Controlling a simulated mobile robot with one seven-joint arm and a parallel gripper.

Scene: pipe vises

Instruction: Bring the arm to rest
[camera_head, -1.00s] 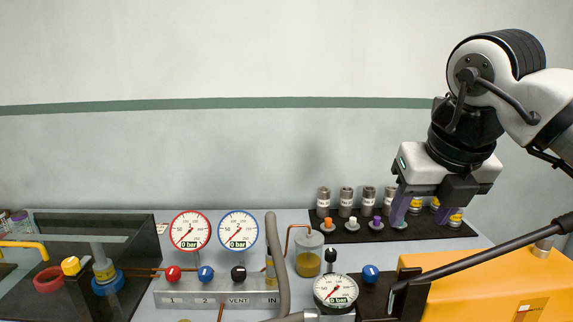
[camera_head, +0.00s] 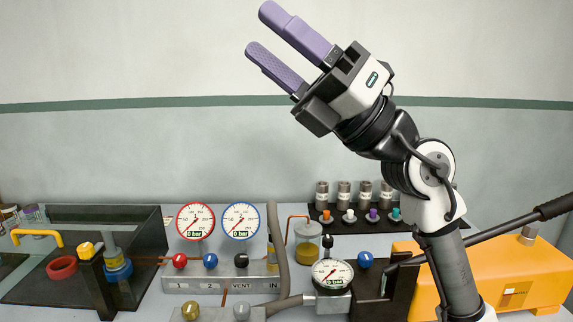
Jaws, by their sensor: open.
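My gripper (camera_head: 270,40) is raised high above the bench, in front of the pale wall. Its two purple fingers point up and to the left, apart from each other with nothing between them. My arm comes up from the lower right and bends at the wrist. The gripper touches nothing. Part of the bench's right side is hidden behind the arm.
The bench holds a black tray (camera_head: 40,285), a valve block (camera_head: 215,284), a red-rimmed gauge (camera_head: 195,221), a blue-rimmed gauge (camera_head: 240,221) and a lower gauge (camera_head: 332,273). A black rack (camera_head: 332,226) holds metal cylinders. An orange pump (camera_head: 530,270) with a long lever (camera_head: 490,238) stands right.

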